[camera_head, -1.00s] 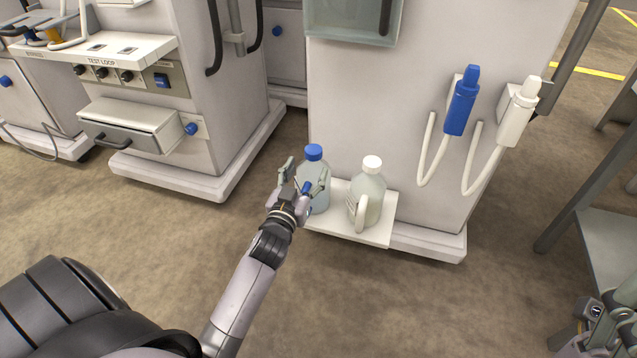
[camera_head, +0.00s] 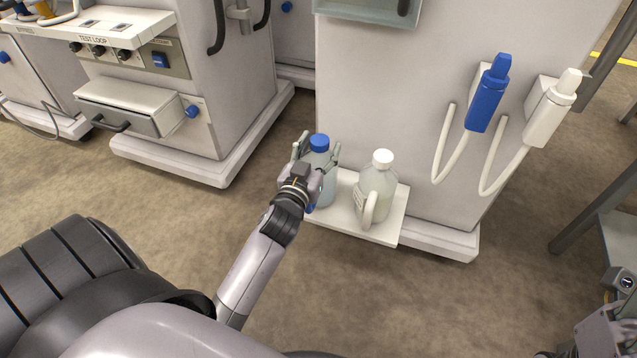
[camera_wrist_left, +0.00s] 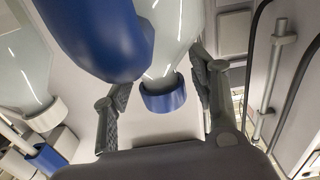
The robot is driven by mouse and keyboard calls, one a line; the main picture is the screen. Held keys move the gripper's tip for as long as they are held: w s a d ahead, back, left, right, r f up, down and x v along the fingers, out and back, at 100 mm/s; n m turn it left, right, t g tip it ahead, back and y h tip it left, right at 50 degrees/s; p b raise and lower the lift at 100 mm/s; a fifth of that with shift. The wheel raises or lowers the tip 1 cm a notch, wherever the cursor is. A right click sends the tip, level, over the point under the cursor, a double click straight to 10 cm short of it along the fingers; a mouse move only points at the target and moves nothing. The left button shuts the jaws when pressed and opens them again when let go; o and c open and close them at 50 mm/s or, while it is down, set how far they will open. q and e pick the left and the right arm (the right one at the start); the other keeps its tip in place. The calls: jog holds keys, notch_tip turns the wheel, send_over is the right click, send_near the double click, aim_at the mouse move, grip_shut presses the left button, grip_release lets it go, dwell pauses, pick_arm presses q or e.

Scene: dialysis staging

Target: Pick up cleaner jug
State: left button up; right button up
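A translucent jug with a blue cap (camera_head: 319,143) and a blue handle stands upright on a low white shelf (camera_head: 345,224). A similar jug with a white cap (camera_head: 377,190) and pale handle stands to its right. My left gripper (camera_head: 318,152) is open, with one finger on each side of the blue-capped jug near its top. In the left wrist view, the blue cap (camera_wrist_left: 164,95) shows between the spread fingers (camera_wrist_left: 160,88), and the blue handle (camera_wrist_left: 95,35) is close to the camera. Finger contact is not clear. My right gripper (camera_head: 603,335) is partly cut off at the lower right.
The shelf juts from a grey machine cabinet (camera_head: 400,100). Blue and white hose connectors (camera_head: 488,95) hang on the cabinet above right. A test loop unit with a drawer (camera_head: 125,105) stands to the left. The floor in front is clear.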

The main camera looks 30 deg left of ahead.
pick_arm(q)
grip_shut()
dwell(0.5)
